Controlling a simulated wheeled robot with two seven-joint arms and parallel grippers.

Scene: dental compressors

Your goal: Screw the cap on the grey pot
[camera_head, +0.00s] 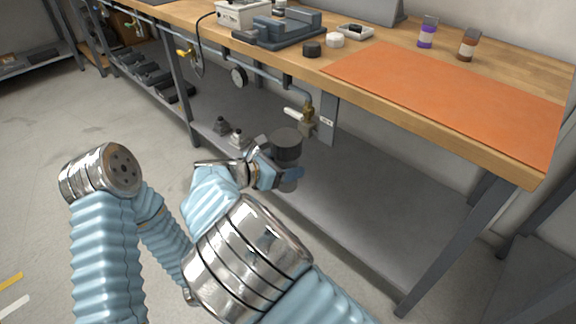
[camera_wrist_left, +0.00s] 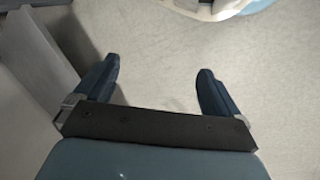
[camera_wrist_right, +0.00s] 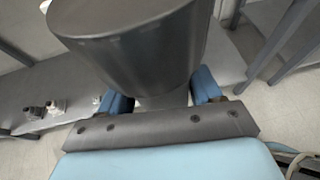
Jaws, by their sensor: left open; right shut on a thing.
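A dark grey cylinder (camera_head: 286,142), which looks like the grey pot, is in my right gripper (camera_head: 276,176), in front of the bench and above the lower shelf. In the right wrist view the cylinder (camera_wrist_right: 135,45) rises between the two blue fingers (camera_wrist_right: 162,92) and narrows to a lighter part there. Its top face is dark; I cannot tell whether it is open or covered. A black round cap (camera_head: 312,49) and a white round cap (camera_head: 335,41) lie on the bench top. My left gripper (camera_wrist_left: 155,78) is open and empty above the floor; the head view does not show it.
The wooden bench (camera_head: 455,118) carries an orange mat (camera_head: 450,92), a grey vise-like fixture (camera_head: 279,29), a small tray (camera_head: 355,31), a purple bottle (camera_head: 427,34) and a brown bottle (camera_head: 468,45). A pipe with a brass valve (camera_head: 308,118) runs below the bench edge, near the held cylinder.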

